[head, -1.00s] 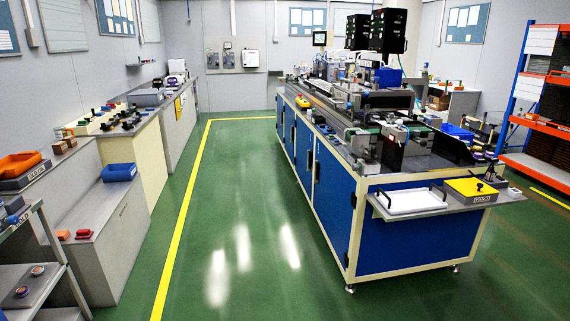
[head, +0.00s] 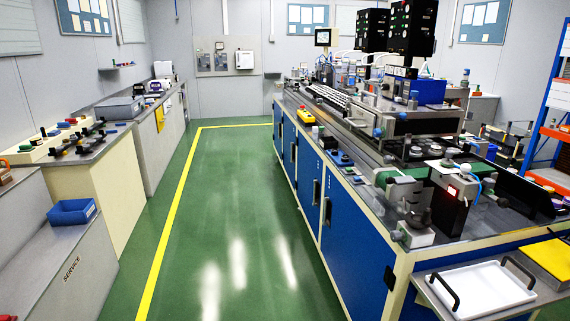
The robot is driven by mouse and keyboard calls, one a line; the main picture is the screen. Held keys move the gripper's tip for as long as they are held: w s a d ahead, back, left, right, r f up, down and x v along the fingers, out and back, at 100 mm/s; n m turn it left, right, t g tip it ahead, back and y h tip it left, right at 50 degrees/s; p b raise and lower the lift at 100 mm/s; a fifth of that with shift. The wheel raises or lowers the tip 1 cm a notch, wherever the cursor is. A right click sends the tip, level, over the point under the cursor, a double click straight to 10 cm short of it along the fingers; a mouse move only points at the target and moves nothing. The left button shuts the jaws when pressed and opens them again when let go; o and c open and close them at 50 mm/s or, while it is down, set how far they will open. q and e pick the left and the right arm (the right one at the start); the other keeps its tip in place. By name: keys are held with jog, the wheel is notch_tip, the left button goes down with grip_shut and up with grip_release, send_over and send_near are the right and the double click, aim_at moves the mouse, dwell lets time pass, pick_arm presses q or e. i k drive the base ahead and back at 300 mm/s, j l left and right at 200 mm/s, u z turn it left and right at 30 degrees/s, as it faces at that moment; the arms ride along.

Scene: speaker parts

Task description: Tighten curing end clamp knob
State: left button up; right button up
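The long blue-panelled machine bench (head: 345,225) stands to the right, with its near end close in front of me. On that end sits a small clamp-like unit (head: 401,192) with a grey-white block and dark round parts (head: 418,216). A small grey knob-like part (head: 397,236) sticks out at its lower left. Beside it stands a dark post with a lit red display (head: 452,191). I cannot tell which part is the curing end clamp knob or how tight it is. Neither of my grippers shows.
A white tray with black handles (head: 482,291) rests on the shelf at the bench's near end, next to a yellow-topped box (head: 552,258). Left counters hold a blue bin (head: 72,212) and small parts. The green floor aisle (head: 225,230) between is clear.

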aim_at(387, 159)
jog(key=i, duration=1.85)
